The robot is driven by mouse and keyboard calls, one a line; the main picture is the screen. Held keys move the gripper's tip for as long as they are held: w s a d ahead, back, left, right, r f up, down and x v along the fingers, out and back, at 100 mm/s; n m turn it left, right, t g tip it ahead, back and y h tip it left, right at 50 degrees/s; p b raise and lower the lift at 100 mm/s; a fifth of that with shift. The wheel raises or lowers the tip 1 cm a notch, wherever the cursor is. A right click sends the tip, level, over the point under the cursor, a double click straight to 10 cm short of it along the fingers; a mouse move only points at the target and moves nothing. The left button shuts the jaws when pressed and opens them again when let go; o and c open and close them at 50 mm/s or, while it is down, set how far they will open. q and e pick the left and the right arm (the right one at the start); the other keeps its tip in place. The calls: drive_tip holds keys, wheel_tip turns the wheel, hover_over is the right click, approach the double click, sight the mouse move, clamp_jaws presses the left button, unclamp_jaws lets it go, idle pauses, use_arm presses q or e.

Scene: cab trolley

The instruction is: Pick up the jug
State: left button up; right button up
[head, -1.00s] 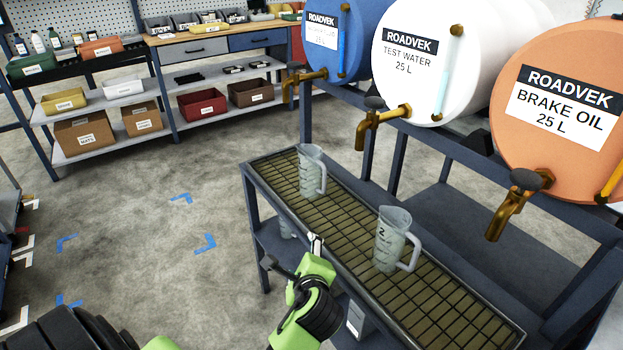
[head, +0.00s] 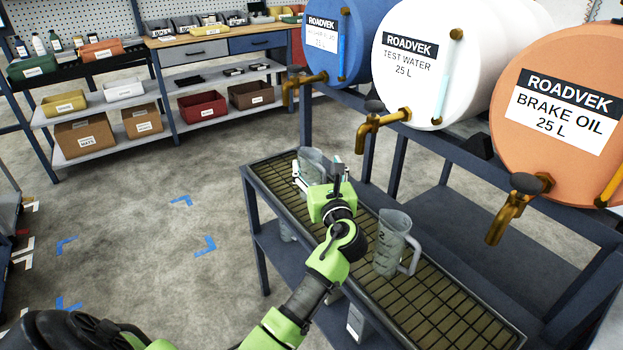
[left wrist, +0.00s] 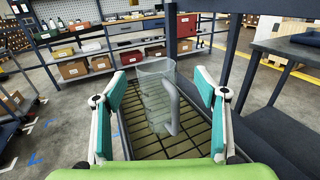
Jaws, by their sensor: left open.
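A clear measuring jug (head: 311,164) stands upright on the grated drip tray (head: 268,172), partly hidden behind my left gripper (head: 318,172) in the head view. In the left wrist view the jug (left wrist: 155,95) stands ahead between the open fingers of my left gripper (left wrist: 158,115), its handle toward the right. The fingers are apart, and I cannot tell that either touches the jug. A second clear jug (head: 391,243), marked 2, stands on the tray nearer to me, beside my left arm. My right gripper is not in view.
Blue, white and orange drums with brass taps (head: 382,122) overhang the tray from the rack behind. A shelf bench (head: 215,50) with bins stands at the back left.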

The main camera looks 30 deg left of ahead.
sight(313, 162)
use_arm(q)
drive_tip(key=x, duration=0.6)
drive_tip(key=shift+s+a+f, duration=0.25)
drive_tip(key=shift+s, duration=0.05)
drive_tip(key=c, duration=1.6)
